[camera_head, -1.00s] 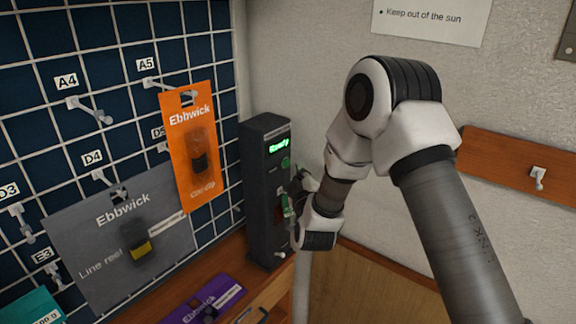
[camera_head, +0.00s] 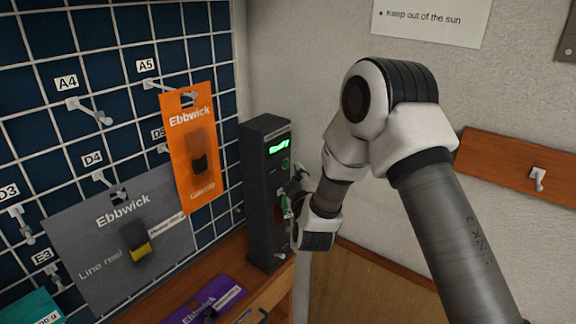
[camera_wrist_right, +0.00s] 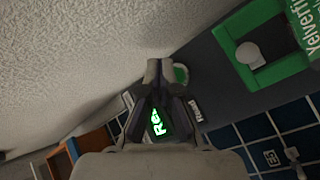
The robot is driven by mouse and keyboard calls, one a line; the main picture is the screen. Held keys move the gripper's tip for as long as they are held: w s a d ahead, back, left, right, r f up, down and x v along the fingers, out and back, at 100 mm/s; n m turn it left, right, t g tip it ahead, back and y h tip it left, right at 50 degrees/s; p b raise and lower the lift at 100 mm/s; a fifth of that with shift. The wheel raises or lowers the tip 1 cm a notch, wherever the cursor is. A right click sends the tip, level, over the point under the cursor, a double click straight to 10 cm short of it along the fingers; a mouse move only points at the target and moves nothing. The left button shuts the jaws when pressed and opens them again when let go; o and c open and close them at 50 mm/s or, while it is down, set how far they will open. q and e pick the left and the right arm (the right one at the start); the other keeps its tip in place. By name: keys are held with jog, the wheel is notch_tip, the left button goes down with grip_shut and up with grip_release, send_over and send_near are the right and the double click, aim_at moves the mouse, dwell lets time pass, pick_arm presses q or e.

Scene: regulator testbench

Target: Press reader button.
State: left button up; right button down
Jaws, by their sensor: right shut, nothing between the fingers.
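The reader (camera_head: 262,200) is a tall dark grey box standing in the corner, with a lit green display (camera_head: 278,146) that appears to read "Ready". Its round green button (camera_head: 285,163) sits just below the display. In the right wrist view the button (camera_wrist_right: 181,74) shows beside my fingertips, partly hidden by them, and the display (camera_wrist_right: 156,122) shows between the fingers. My right gripper (camera_wrist_right: 157,68) is shut and empty, close to the reader's front near the button; I cannot tell whether it touches. My left gripper is out of view.
A green package (camera_wrist_right: 262,45) is at the reader's front below the button. An orange Ebbwick package (camera_head: 190,140) and a grey one (camera_head: 90,245) hang on the grid panel at left. A purple package (camera_head: 205,300) lies below. The wall is close at right.

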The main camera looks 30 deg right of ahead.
jog(key=shift+w, duration=0.1)
dwell(0.4)
jog(key=shift+w+a, duration=0.15)
jog(key=shift+w, duration=0.15)
jog(key=shift+w+a, duration=0.15)
jog(key=shift+w, duration=0.25)
dwell(0.6)
jog(key=shift+s, duration=0.1)
jog(key=shift+s+d, duration=0.3)
jog(key=shift+s, duration=0.4)
jog(key=s, duration=0.1)
jog(key=s+d, duration=0.1)
jog(key=s, duration=0.1)
jog(key=s+d, duration=0.1)
jog(key=shift+s, duration=0.35)
jog(key=shift+f, duration=0.1)
dwell(0.5)
